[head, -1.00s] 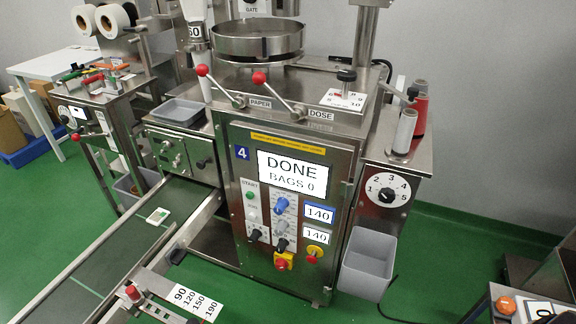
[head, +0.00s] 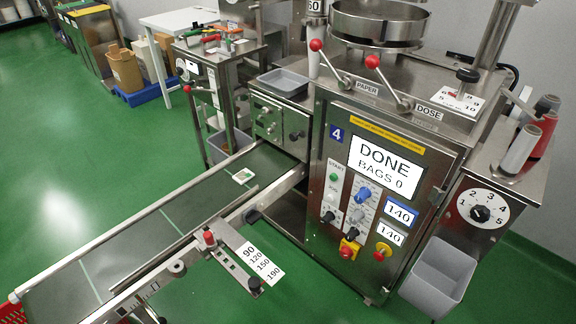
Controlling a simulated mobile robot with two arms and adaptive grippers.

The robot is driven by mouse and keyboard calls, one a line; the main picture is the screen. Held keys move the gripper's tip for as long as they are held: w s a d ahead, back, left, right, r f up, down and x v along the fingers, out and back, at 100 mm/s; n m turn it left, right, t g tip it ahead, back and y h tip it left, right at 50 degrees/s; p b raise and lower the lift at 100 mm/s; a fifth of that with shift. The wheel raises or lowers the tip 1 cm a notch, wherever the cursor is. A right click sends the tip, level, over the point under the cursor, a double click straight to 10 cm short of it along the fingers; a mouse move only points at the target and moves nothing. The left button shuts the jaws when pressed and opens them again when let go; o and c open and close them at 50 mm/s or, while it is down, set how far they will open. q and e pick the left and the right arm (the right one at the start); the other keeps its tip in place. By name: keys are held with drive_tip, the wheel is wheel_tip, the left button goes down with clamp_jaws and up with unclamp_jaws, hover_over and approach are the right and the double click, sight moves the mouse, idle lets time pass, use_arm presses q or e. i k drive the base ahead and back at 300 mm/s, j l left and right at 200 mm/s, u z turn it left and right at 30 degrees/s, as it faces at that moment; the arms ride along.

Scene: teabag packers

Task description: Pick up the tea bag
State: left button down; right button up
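The tea bag (head: 243,176) is a small white square with a green mark. It lies flat on the dark green conveyor belt (head: 130,232), near the belt's upper end by the machine. Nothing covers it. Neither of my grippers is in the head view.
The steel packing machine (head: 370,190) stands right of the belt, its screen reading "DONE BAGS 0". A side rail (head: 205,240) with a red-knobbed scale bracket (head: 235,258) runs along the belt's near side. A grey bin (head: 438,272) hangs at right. Green floor (head: 90,130) is open at left.

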sight(245, 175)
drive_tip(key=i+l, duration=0.1)
drive_tip(key=i, duration=0.2)
drive_tip(key=i+l+u, duration=0.2)
drive_tip(key=i+u, duration=0.2)
drive_tip(key=i+l+u, duration=0.25)
drive_tip(key=u, duration=0.15)
